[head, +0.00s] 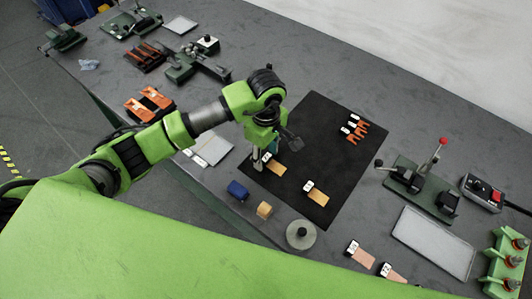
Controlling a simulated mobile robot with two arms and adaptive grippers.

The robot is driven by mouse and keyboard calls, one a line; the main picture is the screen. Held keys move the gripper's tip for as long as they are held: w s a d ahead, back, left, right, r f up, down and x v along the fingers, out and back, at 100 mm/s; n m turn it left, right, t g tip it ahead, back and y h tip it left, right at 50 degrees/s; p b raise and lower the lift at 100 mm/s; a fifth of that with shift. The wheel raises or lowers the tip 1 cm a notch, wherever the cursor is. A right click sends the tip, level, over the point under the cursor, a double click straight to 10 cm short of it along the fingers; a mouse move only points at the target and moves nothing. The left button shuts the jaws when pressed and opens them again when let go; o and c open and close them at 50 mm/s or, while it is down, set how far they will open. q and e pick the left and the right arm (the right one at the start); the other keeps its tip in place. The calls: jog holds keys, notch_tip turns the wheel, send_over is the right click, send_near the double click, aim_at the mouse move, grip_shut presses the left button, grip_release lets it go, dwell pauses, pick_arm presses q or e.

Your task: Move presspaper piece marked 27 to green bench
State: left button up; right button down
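Two tan pieces with white number tags lie on a black mat (323,158): one (277,168) beside my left gripper, the other (318,197) farther right. Their numbers are too small to read, so I cannot tell which is marked 27. My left gripper (257,166) points down at the mat's left edge, close to the first piece's tag; whether it touches is unclear. Its fingers are small and partly hidden. The grey-topped bench (250,55) shows a green side edge (102,110). My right gripper is out of view.
Orange tagged pieces (359,131) lie on the mat's far part. Two pinkish tagged pieces (362,255) lie near the front. A blue block (237,191), tan block (264,210) and round grey disc (301,235) stand left of them. A green-based lever fixture (425,190) stands right.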

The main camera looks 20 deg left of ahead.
aim_at(266, 157)
pick_arm(q)
jog(key=shift+r, duration=0.15)
jog(key=shift+r+p, duration=0.2)
jog(key=shift+p, duration=0.1)
notch_tip(266, 157, up, 12)
jog(key=b, duration=0.4)
jog(key=shift+f, duration=0.15)
